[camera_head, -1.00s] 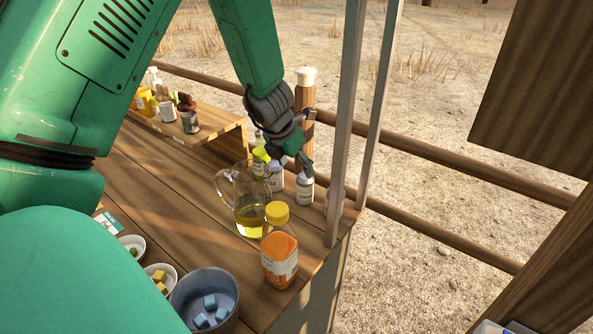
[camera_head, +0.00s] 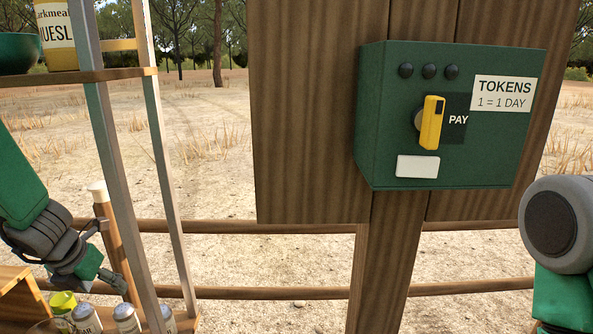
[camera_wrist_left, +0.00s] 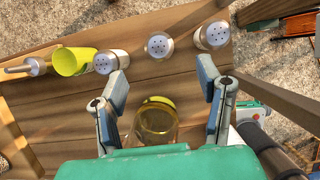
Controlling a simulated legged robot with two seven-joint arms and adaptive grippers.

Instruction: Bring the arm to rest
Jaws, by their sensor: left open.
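My left gripper (camera_head: 108,272) is at the lower left of the head view, beside the metal post and above the shakers. In the left wrist view its two fingers (camera_wrist_left: 162,84) are spread wide with nothing held between them. The glass jug with yellow liquid (camera_wrist_left: 156,122) shows below and between the fingers, partly hidden by my green gripper body. My right gripper is not in view. A grey and green part of my own body shows at the right edge of the head view.
Several shakers (camera_wrist_left: 159,44) and a yellow-green cup (camera_wrist_left: 74,61) line the board's edge. A metal post (camera_head: 118,190) stands close beside my left gripper. A green token box (camera_head: 436,115) with a yellow handle (camera_head: 431,122) hangs on a wooden post. Muesli (camera_head: 56,35) stands on a shelf.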

